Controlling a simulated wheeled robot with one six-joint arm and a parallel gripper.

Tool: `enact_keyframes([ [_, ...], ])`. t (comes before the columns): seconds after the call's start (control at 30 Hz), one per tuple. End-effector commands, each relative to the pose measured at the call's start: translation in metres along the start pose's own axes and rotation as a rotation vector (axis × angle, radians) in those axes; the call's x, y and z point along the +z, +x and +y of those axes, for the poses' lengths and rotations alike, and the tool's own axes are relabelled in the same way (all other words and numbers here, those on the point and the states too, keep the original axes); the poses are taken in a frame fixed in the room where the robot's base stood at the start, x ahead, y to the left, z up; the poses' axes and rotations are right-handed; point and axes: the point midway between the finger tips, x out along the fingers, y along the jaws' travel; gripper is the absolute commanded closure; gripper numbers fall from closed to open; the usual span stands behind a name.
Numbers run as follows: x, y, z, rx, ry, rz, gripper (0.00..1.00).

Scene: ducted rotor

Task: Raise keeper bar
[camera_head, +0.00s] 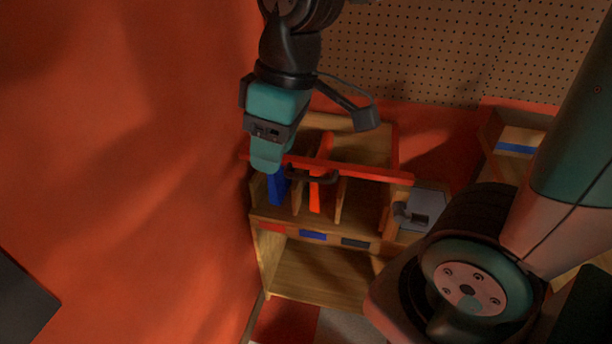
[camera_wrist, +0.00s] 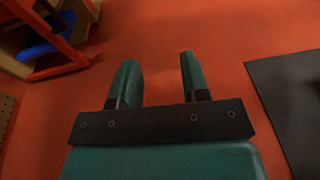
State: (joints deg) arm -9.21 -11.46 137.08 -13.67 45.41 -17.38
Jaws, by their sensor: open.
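The keeper bar (camera_head: 375,174) is a long red bar lying across the front of the wooden rack's slots in the head view. A dark handle (camera_head: 313,177) sits on its front, left of its middle. My teal gripper (camera_head: 266,160) hangs at the bar's left part in the head view, left of the handle, and hides some of the bar. In the wrist view my gripper (camera_wrist: 158,75) is open with nothing between its fingers. Red edges of the rack show at upper left there; I cannot tell which is the bar.
The wooden rack (camera_head: 300,270) holds upright blue (camera_head: 277,188) and orange (camera_head: 315,196) panels in its slots. A grey latch-like box (camera_head: 425,210) is at its right. A red wall (camera_head: 130,160) stands close on the left. A dark panel (camera_wrist: 290,100) shows in the wrist view.

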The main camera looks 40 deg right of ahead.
Motion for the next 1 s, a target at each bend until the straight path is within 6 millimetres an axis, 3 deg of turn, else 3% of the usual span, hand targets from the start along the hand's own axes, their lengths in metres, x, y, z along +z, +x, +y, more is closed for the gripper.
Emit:
enact_keyframes([
  [0.03,0.0,0.026,0.041,0.067,0.002,-0.023,0.58],
  [0.1,0.002,0.034,0.089,0.148,-0.01,-0.066,0.58],
  [0.2,0.011,0.038,0.143,0.225,-0.02,-0.132,0.58],
  [0.3,0.019,0.037,0.174,0.263,-0.025,-0.18,0.58],
  [0.53,0.027,0.053,0.192,0.276,-0.032,-0.206,0.58],
  [1.0,0.047,0.153,0.218,0.273,-0.034,-0.206,0.58],
])
